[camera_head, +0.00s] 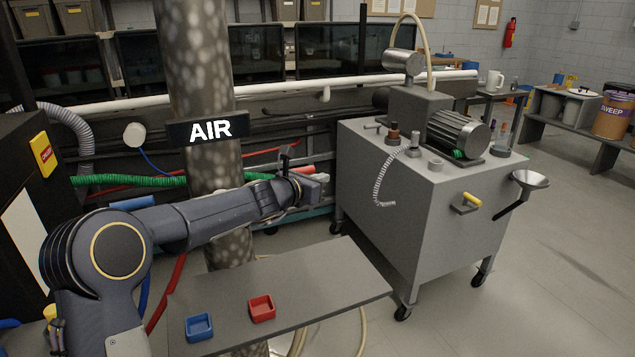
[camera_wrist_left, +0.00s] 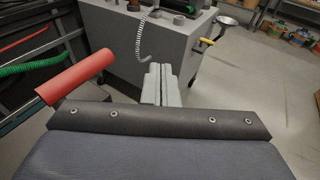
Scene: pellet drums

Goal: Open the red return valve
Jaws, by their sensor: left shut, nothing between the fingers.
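A red cylindrical handle (camera_wrist_left: 76,77), which looks like the red return valve's lever, lies slanted just left of my left gripper (camera_wrist_left: 160,84) in the left wrist view. In the head view a small red part (camera_head: 304,170) shows right behind the wrist of my left gripper (camera_head: 322,178). The gripper's fingers are closed together with nothing between them. The handle is beside the fingers, not between them; I cannot tell whether they touch. The valve's body is hidden by my arm. My right gripper does not show.
A grey wheeled machine (camera_head: 385,215) with a motor and a yellow-handled lever (camera_head: 470,199) stands right of the gripper. A spotted column marked AIR (camera_head: 210,130) stands behind my arm. A grey shelf (camera_head: 330,280) holds a blue tray (camera_head: 199,327) and a red tray (camera_head: 262,308).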

